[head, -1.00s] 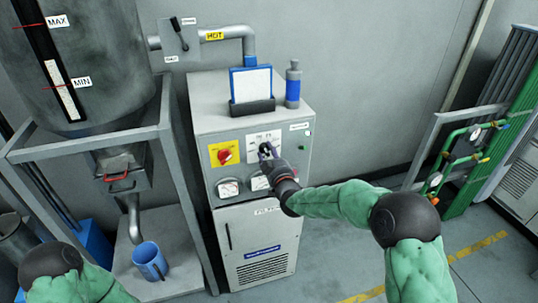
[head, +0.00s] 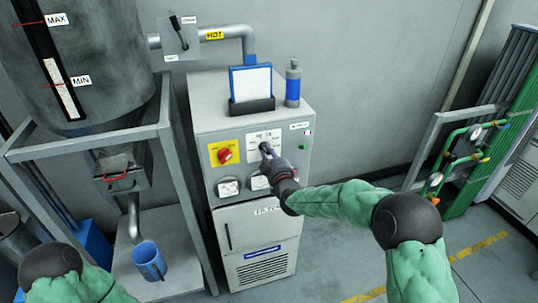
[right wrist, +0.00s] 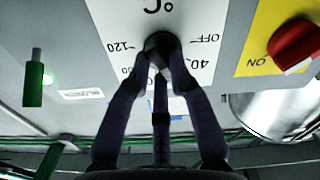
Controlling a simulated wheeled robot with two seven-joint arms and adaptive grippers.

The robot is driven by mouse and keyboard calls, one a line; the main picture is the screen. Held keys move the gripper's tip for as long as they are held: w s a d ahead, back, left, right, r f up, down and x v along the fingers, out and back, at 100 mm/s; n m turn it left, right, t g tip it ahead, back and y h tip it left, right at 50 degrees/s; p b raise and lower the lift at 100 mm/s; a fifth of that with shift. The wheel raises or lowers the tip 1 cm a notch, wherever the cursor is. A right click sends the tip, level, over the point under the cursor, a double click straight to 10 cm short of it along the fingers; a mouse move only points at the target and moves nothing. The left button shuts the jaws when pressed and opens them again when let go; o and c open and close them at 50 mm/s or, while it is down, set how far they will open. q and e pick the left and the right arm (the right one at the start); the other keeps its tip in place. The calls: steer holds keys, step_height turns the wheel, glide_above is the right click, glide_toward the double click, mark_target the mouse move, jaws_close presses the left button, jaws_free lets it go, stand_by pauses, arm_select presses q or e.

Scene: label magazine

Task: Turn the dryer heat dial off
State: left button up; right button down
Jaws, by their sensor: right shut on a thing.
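The dryer is a grey cabinet (head: 205,125) with a control panel. Its heat dial is a black knob (right wrist: 160,43) on a white plate (right wrist: 110,20) marked °C, 40, 120 and OFF. My right gripper (head: 267,152) is at this plate, in front of the panel. In the right wrist view its fingers (right wrist: 163,65) are shut on the dial from the front. The fingers cover much of the knob, so I cannot tell where it points. The dial is mostly hidden in the head view. My left gripper is out of view; only part of my left arm shows.
A red switch on a yellow plate (head: 225,154) is left of the dial, with gauges (head: 229,188) below. A blue-framed sign (head: 251,83) and a blue bottle (head: 292,84) stand on top. A steel hopper frame (head: 170,180) stands left; floor at right is open.

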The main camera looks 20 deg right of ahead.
steer(key=n+b, duration=0.1)
steer(key=n, duration=0.2)
steer(key=shift+a, duration=0.1)
steer(key=n+b, duration=0.1)
steer(key=n, duration=0.6)
steer(key=shift+a+n, duration=0.15)
steer(key=shift+n, duration=2.25)
steer(key=shift+a, duration=0.1)
steer(key=c, duration=1.1)
jaws_free()
steer(key=shift+s, duration=0.1)
steer(key=s, duration=1.1)
steer(key=shift+s+d, duration=0.25)
steer(key=shift+s, duration=0.15)
